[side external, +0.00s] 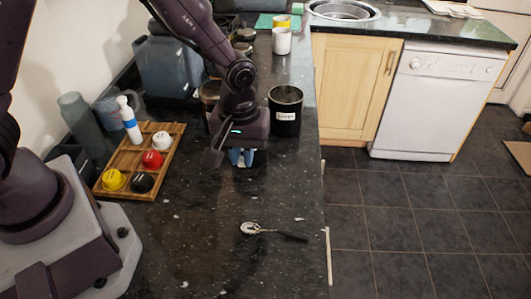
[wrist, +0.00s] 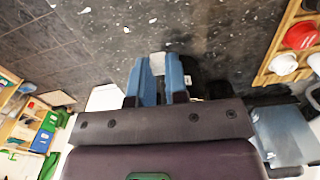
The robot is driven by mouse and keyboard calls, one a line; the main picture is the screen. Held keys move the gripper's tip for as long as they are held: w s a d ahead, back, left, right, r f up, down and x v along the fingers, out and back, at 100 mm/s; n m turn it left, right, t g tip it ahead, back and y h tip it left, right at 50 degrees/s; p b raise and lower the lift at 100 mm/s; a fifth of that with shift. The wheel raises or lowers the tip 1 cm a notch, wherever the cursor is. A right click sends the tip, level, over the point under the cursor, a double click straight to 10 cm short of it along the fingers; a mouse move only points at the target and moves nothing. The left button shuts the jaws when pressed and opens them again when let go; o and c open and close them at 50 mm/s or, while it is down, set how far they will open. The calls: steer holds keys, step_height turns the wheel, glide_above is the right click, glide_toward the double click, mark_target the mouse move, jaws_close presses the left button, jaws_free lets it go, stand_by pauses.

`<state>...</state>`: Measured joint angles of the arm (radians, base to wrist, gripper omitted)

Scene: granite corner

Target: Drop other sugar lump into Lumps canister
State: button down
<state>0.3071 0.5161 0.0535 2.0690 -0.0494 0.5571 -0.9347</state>
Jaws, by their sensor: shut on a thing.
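The dark, open-topped Lumps canister (side external: 285,117) stands upright on the black speckled worktop in the side view, with a white label on its front. My gripper (side external: 241,160) points down just in front and to the left of it, apart from it. In the wrist view my blue fingers (wrist: 160,72) are closed around a small whitish lump (wrist: 157,62), which looks like a sugar lump.
Another dark canister (side external: 209,91) stands behind my arm. A spoon (side external: 272,232) lies in front. White and yellow cups stand farther back. The worktop edge is at right.

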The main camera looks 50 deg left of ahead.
steer(key=shift+s+a+r, duration=0.15)
steer(key=shift+s+r, duration=0.1)
steer(key=shift+s, duration=0.35)
steer(key=shift+w, duration=0.1)
steer(key=w+a+r, duration=0.1)
steer(key=w+a, duration=0.3)
steer(key=w, duration=0.5)
steer(key=w+a+r, duration=0.2)
steer(key=w+a, duration=0.2)
steer(key=w, duration=0.4)
steer(key=w+a+r, duration=0.1)
steer(key=w+a, duration=0.3)
steer(key=w, duration=0.5)
steer(key=shift+s+f, duration=0.2)
steer(key=shift+f, duration=2.65)
steer(key=c, duration=1.1)
jaws_free()
steer(key=shift+o, duration=0.2)
